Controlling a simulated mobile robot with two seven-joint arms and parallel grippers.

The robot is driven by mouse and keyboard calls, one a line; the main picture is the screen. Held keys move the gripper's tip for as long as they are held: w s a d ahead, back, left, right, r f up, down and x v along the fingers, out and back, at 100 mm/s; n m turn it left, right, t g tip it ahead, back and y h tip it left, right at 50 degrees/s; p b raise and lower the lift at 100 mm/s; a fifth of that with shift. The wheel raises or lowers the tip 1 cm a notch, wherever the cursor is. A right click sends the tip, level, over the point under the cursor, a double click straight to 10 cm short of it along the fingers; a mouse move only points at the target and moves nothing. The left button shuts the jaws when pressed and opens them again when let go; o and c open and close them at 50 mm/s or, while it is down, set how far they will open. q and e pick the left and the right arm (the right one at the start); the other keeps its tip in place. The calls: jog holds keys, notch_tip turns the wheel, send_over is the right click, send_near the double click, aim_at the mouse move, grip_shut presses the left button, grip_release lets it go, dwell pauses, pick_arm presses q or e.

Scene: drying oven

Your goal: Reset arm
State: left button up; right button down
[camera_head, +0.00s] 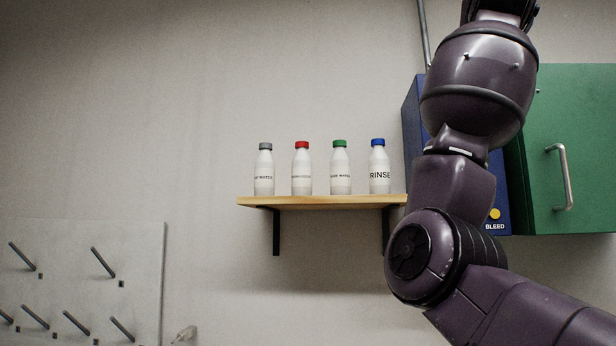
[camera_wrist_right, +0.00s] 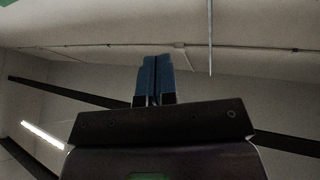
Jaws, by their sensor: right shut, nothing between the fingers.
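My right arm (camera_head: 450,200) comes in from the lower right in the head view, bends at a joint and reaches up past the top edge. Its gripper is outside the head view. In the right wrist view my right gripper (camera_wrist_right: 157,82) shows with its two blue fingers together, shut and empty. Behind it are only the ceiling and walls. My left arm and gripper are in neither view.
A wooden shelf (camera_head: 322,202) on the wall holds several white bottles with coloured caps. A green cabinet (camera_head: 580,150) with a handle (camera_head: 566,178) and a blue box (camera_head: 497,215) are partly behind my arm. A pegboard (camera_head: 80,270) is at lower left.

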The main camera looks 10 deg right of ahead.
jog(key=w+a+f+n+t+y, duration=0.35)
jog(key=w+f, duration=0.45)
jog(key=f, duration=0.4)
jog(key=w+a+f+n+t+y, duration=0.25)
jog(key=w+a+f+n, duration=0.35)
jog(key=f, duration=0.5)
jog(key=w+a+f+n+y, duration=0.25)
jog(key=f+y, duration=0.25)
jog(key=f, duration=1.2)
jog(key=w+a+f+n+y, duration=0.2)
jog(key=a+f+y, duration=0.15)
jog(key=f, duration=1.35)
jog(key=s+f+g+y+b, duration=0.1)
jog(key=s+f+g, duration=0.35)
jog(key=f, duration=1.05)
jog(key=s+f+g+y, duration=0.1)
jog(key=s+f, duration=0.6)
jog(key=f, duration=0.8)
jog(key=s+d+f+m+g+h, duration=0.1)
jog(key=s+f+g, duration=0.6)
jog(key=s+f, duration=1.6)
jog(key=shift+s+d+m, duration=0.3)
jog(key=shift+s+m, duration=0.3)
jog(key=shift+s, duration=0.45)
